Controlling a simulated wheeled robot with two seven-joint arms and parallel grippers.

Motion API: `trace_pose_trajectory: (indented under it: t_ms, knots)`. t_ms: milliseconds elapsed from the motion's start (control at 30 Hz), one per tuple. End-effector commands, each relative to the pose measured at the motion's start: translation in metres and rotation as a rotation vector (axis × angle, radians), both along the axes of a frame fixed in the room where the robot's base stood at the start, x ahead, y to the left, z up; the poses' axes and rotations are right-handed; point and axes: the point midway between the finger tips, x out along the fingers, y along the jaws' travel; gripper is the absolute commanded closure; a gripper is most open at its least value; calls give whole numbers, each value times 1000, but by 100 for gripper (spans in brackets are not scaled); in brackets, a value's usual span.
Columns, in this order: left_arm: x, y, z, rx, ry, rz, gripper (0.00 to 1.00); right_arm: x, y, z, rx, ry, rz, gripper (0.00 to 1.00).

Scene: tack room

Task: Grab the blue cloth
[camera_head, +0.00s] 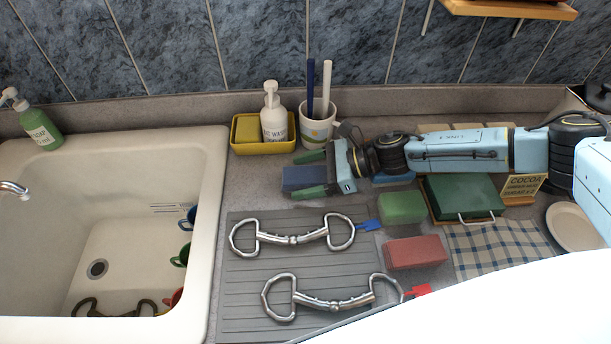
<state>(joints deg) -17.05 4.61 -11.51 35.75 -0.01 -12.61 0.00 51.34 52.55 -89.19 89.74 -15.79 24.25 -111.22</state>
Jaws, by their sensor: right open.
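The blue cloth (298,179), a folded dark blue block shape, lies on the counter just above the grey ribbed mat. My right gripper (313,175) reaches in from the right with its jaws open. Its two green-tipped fingers lie on the far and near sides of the cloth's right part in the picture. I cannot tell whether the fingers touch the cloth or how high they are above the counter. My left gripper is not in view.
A green block (402,208) and a red block (415,252) lie right of the ribbed mat (240,290), which holds two metal bits. A yellow caddy (262,147) and a mug (318,133) stand behind the cloth. The sink (215,200) is at left.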

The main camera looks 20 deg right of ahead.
Motion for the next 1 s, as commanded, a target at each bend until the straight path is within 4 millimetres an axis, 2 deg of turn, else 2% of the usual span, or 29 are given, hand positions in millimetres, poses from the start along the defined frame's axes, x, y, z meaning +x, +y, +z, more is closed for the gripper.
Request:
trace_pose_trajectory:
  t_ms: [167,200,567,833,1000]
  knots:
    - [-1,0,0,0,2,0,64,0,0,0,0,0,-1,22]
    - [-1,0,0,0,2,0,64,0,0,0,0,0,-1,25]
    - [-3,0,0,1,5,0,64,0,0,0,0,0,-1,71]
    - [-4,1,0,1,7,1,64,1,0,4,-1,-2,0,71]
    - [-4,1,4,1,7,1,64,1,-1,31,0,-7,0,71]
